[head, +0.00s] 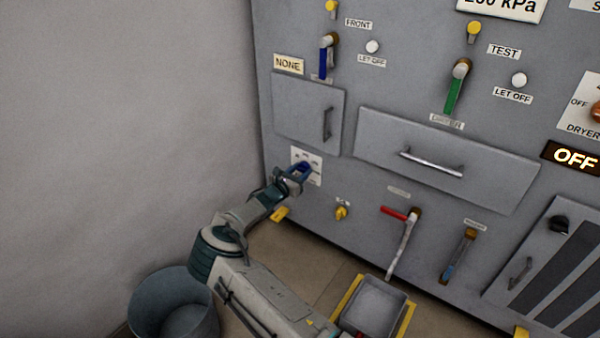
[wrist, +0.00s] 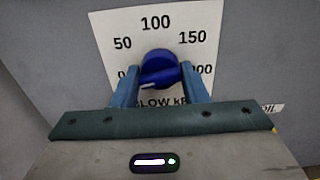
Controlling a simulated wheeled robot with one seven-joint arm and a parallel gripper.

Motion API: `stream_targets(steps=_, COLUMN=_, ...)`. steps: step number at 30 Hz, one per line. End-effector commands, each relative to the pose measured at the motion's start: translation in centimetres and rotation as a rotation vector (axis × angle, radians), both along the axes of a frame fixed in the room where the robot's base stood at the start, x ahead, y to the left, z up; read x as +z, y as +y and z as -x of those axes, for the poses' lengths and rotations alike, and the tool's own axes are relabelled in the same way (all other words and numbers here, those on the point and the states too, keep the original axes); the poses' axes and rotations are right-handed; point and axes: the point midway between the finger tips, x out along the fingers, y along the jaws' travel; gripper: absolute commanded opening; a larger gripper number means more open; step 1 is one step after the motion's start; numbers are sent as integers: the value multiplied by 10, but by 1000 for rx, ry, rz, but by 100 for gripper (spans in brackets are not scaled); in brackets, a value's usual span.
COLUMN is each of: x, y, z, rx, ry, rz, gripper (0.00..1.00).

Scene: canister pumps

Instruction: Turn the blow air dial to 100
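The blow air dial (wrist: 160,68) is a round blue knob on a white plate (wrist: 112,30) marked 0, 50, 100, 150 and 200. Its pale pointer mark faces lower left, near the 0. The 100 stands straight above the knob. My gripper (wrist: 160,78) has its two blue fingers on the left and right sides of the knob, very close to it. I cannot tell whether they press on it. In the head view my gripper (head: 300,171) is at the plate (head: 316,179) and covers much of the dial.
Above the plate is a closed cabinet door (head: 300,110); to the right is a closed drawer (head: 400,165). A small yellow knob (head: 341,212) and a red-handled lever (head: 396,213) sit lower right. A bucket (head: 172,305) and a grey tray (head: 373,308) stand below. A wall is at left.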

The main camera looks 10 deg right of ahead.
Motion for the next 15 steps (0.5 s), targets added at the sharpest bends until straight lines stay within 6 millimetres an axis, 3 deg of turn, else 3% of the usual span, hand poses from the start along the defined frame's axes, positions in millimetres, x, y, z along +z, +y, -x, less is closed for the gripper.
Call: stream_targets(steps=15, x=1, y=0, z=0, rx=0, ry=-70, rz=-70, gripper=17)
